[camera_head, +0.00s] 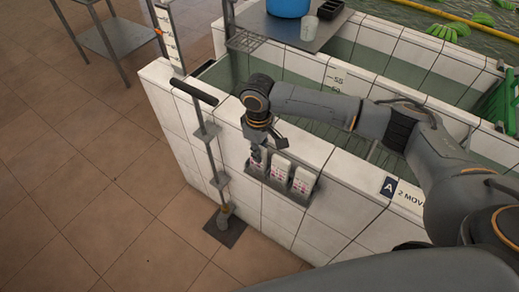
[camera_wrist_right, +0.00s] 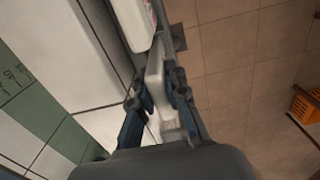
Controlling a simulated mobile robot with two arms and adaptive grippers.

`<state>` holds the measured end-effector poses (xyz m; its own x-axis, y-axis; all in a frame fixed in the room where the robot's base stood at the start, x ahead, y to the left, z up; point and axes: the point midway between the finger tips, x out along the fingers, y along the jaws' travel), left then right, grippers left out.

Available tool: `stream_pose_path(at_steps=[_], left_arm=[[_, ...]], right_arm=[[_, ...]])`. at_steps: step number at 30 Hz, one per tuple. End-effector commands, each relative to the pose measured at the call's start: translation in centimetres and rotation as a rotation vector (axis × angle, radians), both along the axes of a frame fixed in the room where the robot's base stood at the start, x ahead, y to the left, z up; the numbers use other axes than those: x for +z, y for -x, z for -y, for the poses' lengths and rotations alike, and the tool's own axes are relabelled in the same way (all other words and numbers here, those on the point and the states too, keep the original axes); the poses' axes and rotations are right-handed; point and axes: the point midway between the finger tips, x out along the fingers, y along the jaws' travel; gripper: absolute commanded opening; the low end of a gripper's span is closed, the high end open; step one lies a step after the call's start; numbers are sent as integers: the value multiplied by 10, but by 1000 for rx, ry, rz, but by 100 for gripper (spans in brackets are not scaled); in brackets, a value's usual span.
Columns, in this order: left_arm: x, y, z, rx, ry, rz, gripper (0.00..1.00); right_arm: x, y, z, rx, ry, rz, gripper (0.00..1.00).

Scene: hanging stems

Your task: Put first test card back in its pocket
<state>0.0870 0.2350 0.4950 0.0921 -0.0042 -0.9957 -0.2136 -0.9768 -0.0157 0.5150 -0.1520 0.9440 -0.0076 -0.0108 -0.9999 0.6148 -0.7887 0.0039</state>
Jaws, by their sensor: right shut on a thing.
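A grey card rack (camera_head: 282,187) hangs on the outer face of the white tiled wall. Two white cards with red print, a middle one (camera_head: 280,168) and a right one (camera_head: 303,180), stand upright in it. My right gripper (camera_head: 257,150) is over the rack's left end, shut on a white test card. In the right wrist view that card (camera_wrist_right: 155,88) is between the two fingers of my right gripper (camera_wrist_right: 158,101), in line with a neighbouring white card (camera_wrist_right: 132,25). The fingers hide part of the held card; I cannot tell how deep it sits in the left pocket. My left gripper is not in view.
A T-handled metal pole (camera_head: 208,140) stands close left of the rack. The tiled tank wall (camera_head: 335,205) runs behind it, with an "A" sign (camera_head: 389,186) to the right. A blue bucket (camera_head: 288,7) sits on a far shelf.

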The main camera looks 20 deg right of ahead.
Motion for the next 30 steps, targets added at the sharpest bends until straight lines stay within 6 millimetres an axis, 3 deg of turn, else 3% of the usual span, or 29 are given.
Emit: stream_pose_path(at_steps=[4,5,6,9,20,30], left_arm=[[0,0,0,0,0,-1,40],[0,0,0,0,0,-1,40],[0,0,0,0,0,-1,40],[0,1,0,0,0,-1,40],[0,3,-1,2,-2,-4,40],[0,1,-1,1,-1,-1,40]], right_arm=[[-2,0,0,0,0,0,0],[-2,0,0,0,0,0,18],[-2,0,0,0,-1,1,26],[-2,0,0,0,-1,1,41],[4,-1,-1,1,-1,2,41],[70,-2,-1,1,-2,4,41]])
